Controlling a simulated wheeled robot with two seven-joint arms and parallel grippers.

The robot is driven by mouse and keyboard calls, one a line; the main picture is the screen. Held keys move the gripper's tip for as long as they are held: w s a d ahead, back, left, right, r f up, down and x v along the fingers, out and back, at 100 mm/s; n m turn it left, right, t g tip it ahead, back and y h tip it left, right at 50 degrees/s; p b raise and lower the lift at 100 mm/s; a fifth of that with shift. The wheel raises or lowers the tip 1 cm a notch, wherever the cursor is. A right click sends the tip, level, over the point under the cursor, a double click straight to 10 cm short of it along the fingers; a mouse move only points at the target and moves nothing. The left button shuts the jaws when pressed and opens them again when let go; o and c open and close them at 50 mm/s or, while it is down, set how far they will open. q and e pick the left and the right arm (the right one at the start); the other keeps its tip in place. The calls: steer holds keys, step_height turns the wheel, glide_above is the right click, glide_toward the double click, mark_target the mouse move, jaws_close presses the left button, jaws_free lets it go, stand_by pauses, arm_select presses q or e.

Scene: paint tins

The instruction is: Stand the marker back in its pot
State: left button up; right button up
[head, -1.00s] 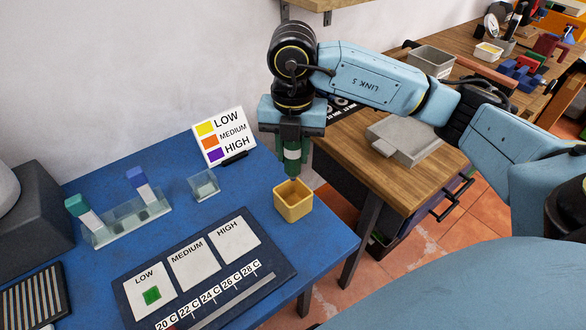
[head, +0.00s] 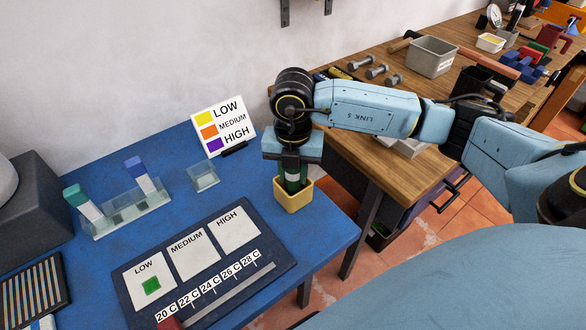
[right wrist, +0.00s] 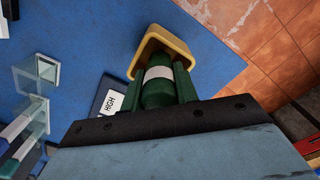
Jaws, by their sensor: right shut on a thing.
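The marker is a thick green cylinder with a white band; it shows best in the right wrist view (right wrist: 158,88). My right gripper (head: 292,178) is shut on it and holds it about upright, pointing down. The yellow square pot (head: 294,198) stands near the right edge of the blue table, directly under this gripper. The marker's lower end reaches into the pot's opening; the pot also shows in the right wrist view (right wrist: 180,48). Whether the marker touches the pot's floor is hidden. My left gripper is not in view.
Behind the pot are a clear square cup (head: 204,176) and a LOW/MEDIUM/HIGH sign (head: 222,127). A dark board (head: 205,262) lies in front, left of the pot. A clear rack (head: 128,212) holds capped pieces. A wooden bench (head: 425,172) stands at right.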

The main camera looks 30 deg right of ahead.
steer(key=shift+f, duration=0.2)
steer(key=o, duration=1)
steer(key=shift+c, duration=0.2)
steer(key=shift+r, duration=0.1)
